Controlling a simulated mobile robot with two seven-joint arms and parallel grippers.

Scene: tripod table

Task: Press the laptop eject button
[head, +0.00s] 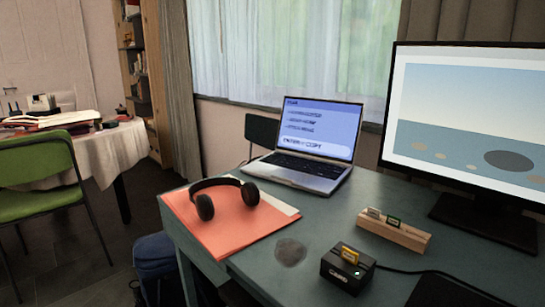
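An open laptop (306,143) stands at the back of the table, its lit blue screen showing lines of text. No separate eject button can be made out on the laptop at this size. A small black device (346,270) with a yellow card-like piece (350,254) standing up in its top and a small green light sits near the front of the table, with a black cable running right. Neither of my grippers shows in the head view.
Black headphones (205,205) lie on an orange folder (236,224) at the left. A wooden holder (395,234) with small cards sits right of centre. A large monitor (466,120) stands at the right. A dark round patch (290,252) marks the tabletop (325,222).

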